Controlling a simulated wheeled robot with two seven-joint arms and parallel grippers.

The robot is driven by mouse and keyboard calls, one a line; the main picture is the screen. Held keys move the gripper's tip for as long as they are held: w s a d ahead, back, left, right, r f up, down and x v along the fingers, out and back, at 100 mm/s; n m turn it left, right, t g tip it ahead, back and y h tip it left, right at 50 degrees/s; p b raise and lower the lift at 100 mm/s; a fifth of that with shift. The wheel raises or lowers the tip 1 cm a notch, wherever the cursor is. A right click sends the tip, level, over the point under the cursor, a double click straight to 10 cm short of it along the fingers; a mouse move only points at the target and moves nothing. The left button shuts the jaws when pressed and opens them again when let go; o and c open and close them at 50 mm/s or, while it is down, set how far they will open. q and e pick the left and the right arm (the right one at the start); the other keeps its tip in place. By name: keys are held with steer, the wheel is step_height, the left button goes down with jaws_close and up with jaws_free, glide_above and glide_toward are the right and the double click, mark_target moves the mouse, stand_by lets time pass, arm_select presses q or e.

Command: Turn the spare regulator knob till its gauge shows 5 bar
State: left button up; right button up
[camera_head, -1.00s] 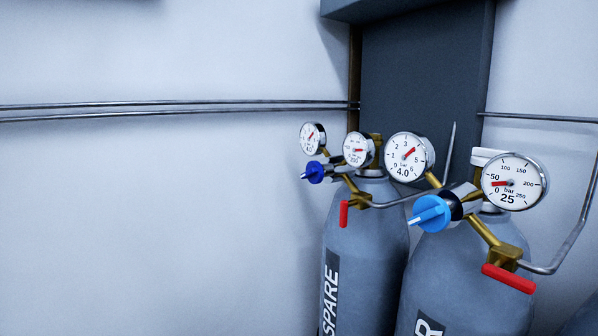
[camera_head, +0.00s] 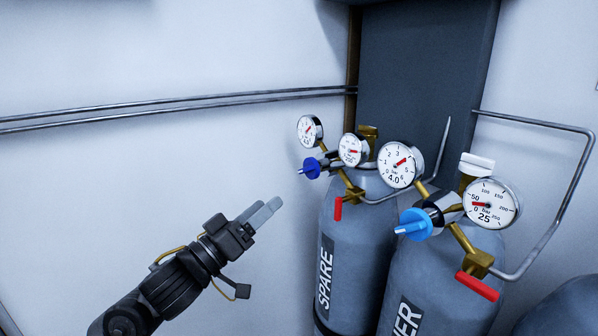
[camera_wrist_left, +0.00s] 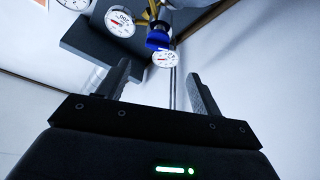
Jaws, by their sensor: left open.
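The spare cylinder (camera_head: 360,225) is grey, labelled SPARE, and stands at the corner cabinet. Its regulator has a dark blue knob (camera_head: 310,168) on the left side. A small gauge (camera_head: 310,131) sits above the knob, its red needle pointing up right; its number is too small to read. A second spare gauge (camera_head: 353,150) is to its right. My left gripper (camera_head: 262,214) is below and left of the knob, apart from it, with its fingers up right. In the left wrist view the open fingers (camera_wrist_left: 158,90) are empty, and the blue knob (camera_wrist_left: 158,40) lies beyond them.
A neighbouring cylinder (camera_head: 440,285) at the right carries a light blue knob (camera_head: 414,224), a gauge reading 4.0 (camera_head: 400,165), a gauge reading 25 (camera_head: 490,204) and a red lever (camera_head: 476,286). A red lever (camera_head: 338,209) hangs below the spare regulator. Pipes (camera_head: 180,103) run along the wall.

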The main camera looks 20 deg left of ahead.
mark_target(304, 172)
arm_select(q)
steer(key=p+x, duration=0.1)
steer(key=x, duration=0.2)
steer(key=p+x, duration=0.1)
steer(key=x, duration=0.2)
steer(key=p+x, duration=0.1)
steer(key=x, duration=0.2)
steer(key=shift+d+r, duration=0.15)
steer(key=shift+r, duration=0.2)
steer(key=shift+p+x, duration=0.3)
steer(key=shift+x, duration=0.45)
steer(key=shift+f, duration=0.1)
steer(key=c, duration=1)
